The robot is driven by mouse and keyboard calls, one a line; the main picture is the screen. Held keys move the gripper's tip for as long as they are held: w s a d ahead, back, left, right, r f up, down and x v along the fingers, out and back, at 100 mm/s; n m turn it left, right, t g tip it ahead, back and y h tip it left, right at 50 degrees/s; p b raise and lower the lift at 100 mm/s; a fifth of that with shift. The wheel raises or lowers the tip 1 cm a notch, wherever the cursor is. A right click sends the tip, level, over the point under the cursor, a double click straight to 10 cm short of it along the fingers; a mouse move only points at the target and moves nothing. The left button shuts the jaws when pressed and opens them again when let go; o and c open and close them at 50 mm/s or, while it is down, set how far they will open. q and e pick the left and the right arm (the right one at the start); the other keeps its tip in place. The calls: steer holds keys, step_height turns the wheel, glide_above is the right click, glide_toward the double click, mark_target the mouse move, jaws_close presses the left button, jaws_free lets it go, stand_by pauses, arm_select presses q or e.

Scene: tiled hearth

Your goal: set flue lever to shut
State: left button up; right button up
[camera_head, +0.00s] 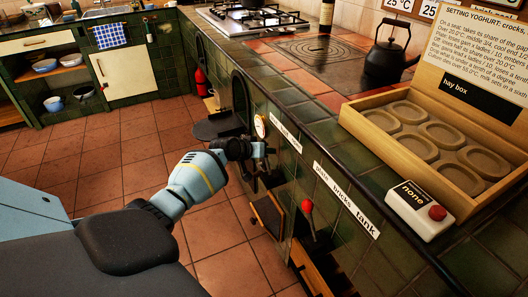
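My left gripper (262,150) is at the green-tiled front of the hearth, just below a small round dial (260,126). Its fingers are dark against the dark front, and I cannot tell whether they are apart or closed on anything. A lever with a red knob (307,207) stands out from the hearth front, to the right of and below the gripper, apart from it. No readable label names the flue lever, so I cannot tell whether this is it. Any lever behind the gripper is hidden. My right gripper is out of view.
A box with a red button (437,212) and the hay box (380,122) stand on the worktop. A black kettle (386,56) and a hob (245,18) are further back. Dark open doors and a shelf (218,126) jut out near my arm. The tiled floor (130,150) at left is clear.

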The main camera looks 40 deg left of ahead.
arm_select(q)
steer(key=p+v, duration=0.3)
steer(key=v, duration=0.5)
steer(key=shift+f, duration=0.1)
stand_by(0.8)
